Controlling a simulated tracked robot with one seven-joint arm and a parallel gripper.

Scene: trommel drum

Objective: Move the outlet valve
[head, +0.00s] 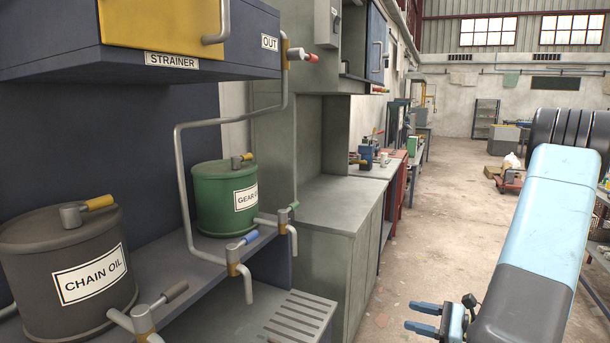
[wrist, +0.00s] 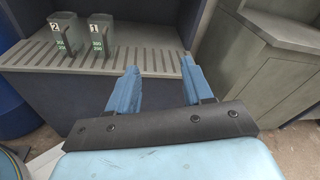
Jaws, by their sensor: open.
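The outlet valve (head: 298,54) has a red handle and sits beside the "OUT" label, at the upper corner of the dark box marked "STRAINER" in the head view. Its handle points right and slightly down. A grey pipe (head: 183,180) runs from below it down to a blue-handled valve (head: 240,248). My gripper (head: 424,317) is low at the right of the head view, well below the outlet valve and apart from it. In the wrist view my gripper (wrist: 160,68) is open, with nothing between its blue fingers. The outlet valve is not in the wrist view.
A black "CHAIN OIL" drum (head: 60,270) and a green gear oil drum (head: 225,200) stand on the shelf, with other valves near them. A grey cabinet (head: 340,225) stands right of the shelf.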

